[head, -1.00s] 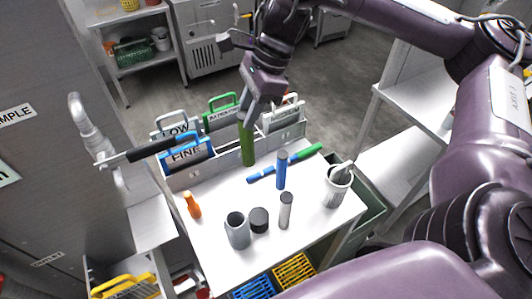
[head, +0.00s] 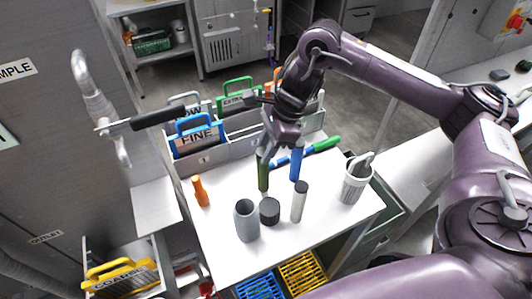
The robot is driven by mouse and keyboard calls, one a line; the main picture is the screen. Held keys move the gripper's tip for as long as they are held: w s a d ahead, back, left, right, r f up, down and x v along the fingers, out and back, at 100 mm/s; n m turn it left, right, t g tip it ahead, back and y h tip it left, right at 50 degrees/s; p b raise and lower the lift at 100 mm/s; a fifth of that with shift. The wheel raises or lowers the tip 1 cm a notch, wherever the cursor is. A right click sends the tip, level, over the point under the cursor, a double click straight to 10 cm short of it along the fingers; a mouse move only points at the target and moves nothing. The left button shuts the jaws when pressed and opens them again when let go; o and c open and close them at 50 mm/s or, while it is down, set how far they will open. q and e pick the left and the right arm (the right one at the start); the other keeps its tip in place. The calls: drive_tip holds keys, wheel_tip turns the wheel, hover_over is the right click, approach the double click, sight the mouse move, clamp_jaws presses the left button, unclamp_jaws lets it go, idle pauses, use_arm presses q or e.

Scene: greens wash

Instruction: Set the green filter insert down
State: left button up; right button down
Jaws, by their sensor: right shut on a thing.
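The green filter insert (head: 263,176) is a dark green upright cylinder. My right gripper (head: 268,152) is shut on its upper part, coming down from above. Its lower end is at or just above the white table top (head: 225,185); I cannot tell whether it touches. It is behind the black round cap (head: 270,211) and left of the blue cylinder (head: 297,165), which the gripper partly overlaps in the picture. My left gripper is not in view.
A grey cup (head: 246,222), a grey cylinder with a black top (head: 299,203) and an orange bottle (head: 201,191) stand nearby. Labelled caddies (head: 196,138) line the back edge.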

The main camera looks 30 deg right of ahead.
drive_tip(key=shift+f, duration=0.7)
drive_tip(key=shift+f, duration=0.15)
drive_tip(key=c, duration=1.1)
unclamp_jaws()
